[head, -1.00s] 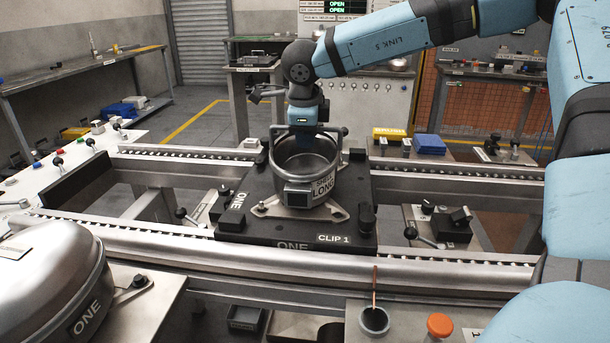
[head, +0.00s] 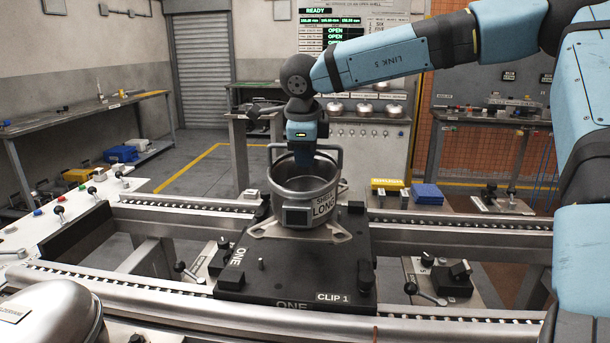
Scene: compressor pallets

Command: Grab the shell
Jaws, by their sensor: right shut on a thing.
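The shell (head: 300,185) is an open-topped grey metal pot labelled "SHELL LONG", with upright handles on its rim and a flat footed base. It is upright and appears raised above the dark pallet (head: 290,275), which is marked "ONE" and "CLIP 1". A small pin shows on the pallet in front of it. My right gripper (head: 303,153) reaches down from above, shut on the shell at its far rim. Its fingertips are partly hidden by the shell. My left gripper is out of view.
Roller rails (head: 460,224) run left and right around the pallet. Levers on plates (head: 448,277) flank it. A domed metal part (head: 45,320) is at the lower left. A yellow box and a blue box (head: 427,194) sit behind, to the right.

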